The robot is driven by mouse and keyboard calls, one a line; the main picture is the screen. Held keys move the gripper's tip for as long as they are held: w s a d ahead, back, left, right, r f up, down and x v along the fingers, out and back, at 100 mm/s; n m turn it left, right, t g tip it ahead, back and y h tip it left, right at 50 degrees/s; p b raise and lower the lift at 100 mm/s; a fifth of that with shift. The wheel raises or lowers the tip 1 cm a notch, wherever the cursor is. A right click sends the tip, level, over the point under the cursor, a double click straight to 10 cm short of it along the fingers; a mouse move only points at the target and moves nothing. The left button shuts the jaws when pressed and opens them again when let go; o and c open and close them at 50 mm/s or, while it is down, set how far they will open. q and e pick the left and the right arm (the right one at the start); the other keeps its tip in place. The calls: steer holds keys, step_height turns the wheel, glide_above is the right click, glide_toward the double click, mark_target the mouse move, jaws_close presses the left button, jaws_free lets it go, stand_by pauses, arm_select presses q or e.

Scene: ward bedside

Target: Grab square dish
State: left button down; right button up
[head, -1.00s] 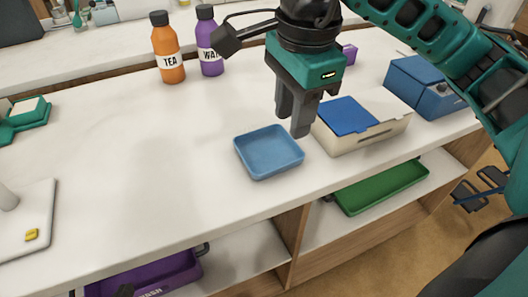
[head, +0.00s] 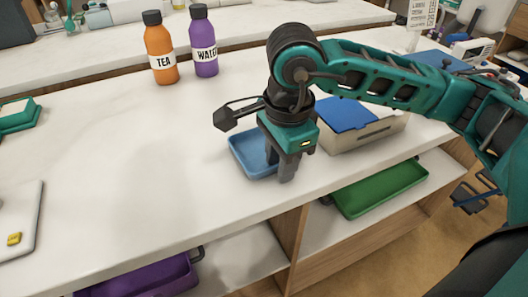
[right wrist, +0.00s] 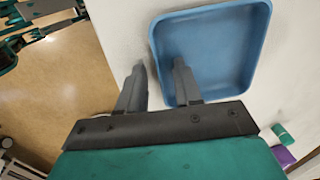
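The square dish (head: 244,154) is a shallow blue tray lying flat on the white counter near its front edge. My right gripper (head: 280,172) is over the dish's right side and hides part of it. In the right wrist view, the dish (right wrist: 222,50) fills the upper right. There the gripper's fingers (right wrist: 158,72) are apart, one over the inside of the dish and the other outside its near rim. I cannot tell whether either finger touches the rim. My left gripper is not in view.
A cream box (head: 372,132) with a blue lid stands close to the right of my gripper. The tea bottle (head: 161,52) and water bottle (head: 204,45) stand at the back. Green (head: 380,188) and purple (head: 150,278) trays lie on shelves below. The counter's left middle is clear.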

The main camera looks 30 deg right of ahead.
jaws_close()
stand_by(0.4)
steer(key=shift+r, duration=0.15)
